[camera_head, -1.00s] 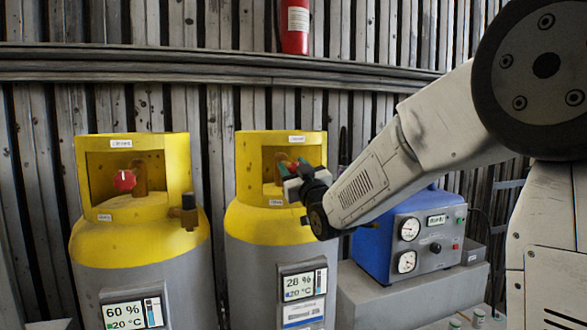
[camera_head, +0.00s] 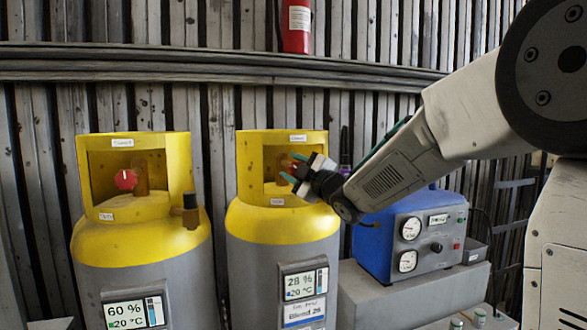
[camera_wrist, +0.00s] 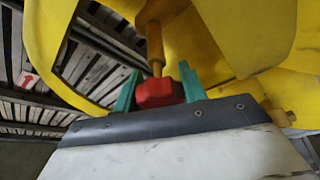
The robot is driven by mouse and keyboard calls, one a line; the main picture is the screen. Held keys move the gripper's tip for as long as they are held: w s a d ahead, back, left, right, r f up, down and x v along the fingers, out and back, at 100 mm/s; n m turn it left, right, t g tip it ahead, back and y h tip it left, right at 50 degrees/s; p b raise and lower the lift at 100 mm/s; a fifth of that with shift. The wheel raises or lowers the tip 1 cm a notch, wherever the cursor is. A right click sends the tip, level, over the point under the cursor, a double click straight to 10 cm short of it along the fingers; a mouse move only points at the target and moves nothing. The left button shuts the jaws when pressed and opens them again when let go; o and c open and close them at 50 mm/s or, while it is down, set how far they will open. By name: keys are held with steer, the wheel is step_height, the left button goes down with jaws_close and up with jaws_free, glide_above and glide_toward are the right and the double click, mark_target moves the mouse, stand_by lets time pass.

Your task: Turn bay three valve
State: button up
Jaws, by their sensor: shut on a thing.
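The right yellow-and-grey cylinder (camera_head: 283,225) has a yellow collar with an opening. Inside it is a red valve knob, mostly hidden behind my gripper (camera_head: 291,168) in the head view. In the wrist view the red knob (camera_wrist: 160,93) sits on a brass stem (camera_wrist: 154,45). The teal fingers of my gripper (camera_wrist: 158,88) are on either side of it, shut on it. The left cylinder (camera_head: 140,240) has its own red knob (camera_head: 125,180), clear of my gripper. No bay number is readable.
The left display (camera_head: 136,312) reads 60 %, the right one (camera_head: 304,286) 28 %. A blue gauge box (camera_head: 410,235) stands on a grey ledge to the right, below my arm. The yellow collar (camera_wrist: 240,40) surrounds the knob closely. A red extinguisher (camera_head: 296,25) hangs above.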

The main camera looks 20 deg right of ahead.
steer(key=n+g, duration=0.1)
steer(key=n, duration=0.2)
steer(key=n+g, duration=0.1)
steer(key=n, duration=0.2)
steer(key=shift+f+n+g, duration=0.2)
steer(key=shift+n+g, duration=0.1)
steer(key=n, duration=0.2)
steer(key=n+g+h, duration=0.1)
steer(key=n, duration=0.1)
steer(key=shift+f+h, duration=0.15)
steer(key=shift+h, duration=0.15)
steer(key=shift+n+g, duration=0.3)
steer(key=o, duration=1)
steer(key=shift+c, duration=0.2)
steer(key=v, duration=0.8)
